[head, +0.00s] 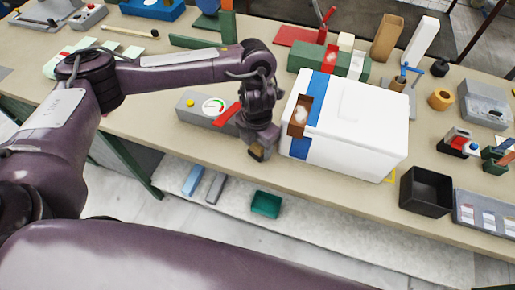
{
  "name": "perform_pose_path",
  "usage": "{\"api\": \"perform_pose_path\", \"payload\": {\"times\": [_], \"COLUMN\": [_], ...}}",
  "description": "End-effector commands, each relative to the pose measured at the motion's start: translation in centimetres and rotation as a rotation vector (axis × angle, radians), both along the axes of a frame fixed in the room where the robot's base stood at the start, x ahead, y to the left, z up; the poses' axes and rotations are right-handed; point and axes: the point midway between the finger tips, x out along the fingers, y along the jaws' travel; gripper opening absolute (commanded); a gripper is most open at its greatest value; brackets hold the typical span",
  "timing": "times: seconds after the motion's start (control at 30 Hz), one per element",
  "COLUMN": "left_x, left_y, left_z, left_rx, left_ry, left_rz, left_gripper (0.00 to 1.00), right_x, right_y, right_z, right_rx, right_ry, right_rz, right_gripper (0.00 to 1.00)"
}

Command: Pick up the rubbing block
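My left gripper (257,152) hangs over the bench just left of a white box with blue bands (352,130). Its fingertips point down near the bench's front edge. A small tan patch shows at the tips; I cannot tell whether it is part of the fingers or a held thing, nor whether the fingers are open. No thing is clearly recognisable as the rubbing block. Small blocks in view are a red, white and dark one (457,140) at the right and a blue one (193,180) on the low shelf. My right gripper is not in view.
A grey gauge box with a red part (207,110) lies left of the gripper. An open black bin (426,191) stands at the right front. Green and red fixtures (308,58) stand behind the white box. A green tray (266,204) is on the low shelf (330,245).

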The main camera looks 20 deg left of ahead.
Motion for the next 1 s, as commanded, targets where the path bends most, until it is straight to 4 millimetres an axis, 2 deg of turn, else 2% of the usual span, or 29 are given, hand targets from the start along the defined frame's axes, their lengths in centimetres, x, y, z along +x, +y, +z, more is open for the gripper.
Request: {"api": "perform_pose_path", "payload": {"times": [0.03,0.3,0.57,0.73,0.87,1.0], "left_x": [0.0,0.0,0.0,0.1,0.2,0.2], "left_y": [0.0,0.0,0.0,0.0,0.1,0.1], "left_z": [0.0,0.0,0.2,1.3,3.2,6.3], "left_rx": [0.0,0.0,0.0,0.0,0.002,0.003], "left_ry": [0.0,0.0,-0.001,-0.004,-0.006,-0.009], "left_rz": [0.0,0.0,0.0,0.0,-0.001,-0.002], "left_gripper": [0.48,0.16,0.16,0.16,0.16,0.16], "right_x": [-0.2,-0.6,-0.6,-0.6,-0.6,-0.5], "right_y": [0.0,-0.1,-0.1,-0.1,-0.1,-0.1], "right_z": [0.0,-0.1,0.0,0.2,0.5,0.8], "right_rx": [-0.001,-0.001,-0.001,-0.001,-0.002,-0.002], "right_ry": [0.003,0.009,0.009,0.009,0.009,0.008], "right_rz": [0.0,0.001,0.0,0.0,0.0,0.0], "right_gripper": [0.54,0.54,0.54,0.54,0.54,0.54]}}
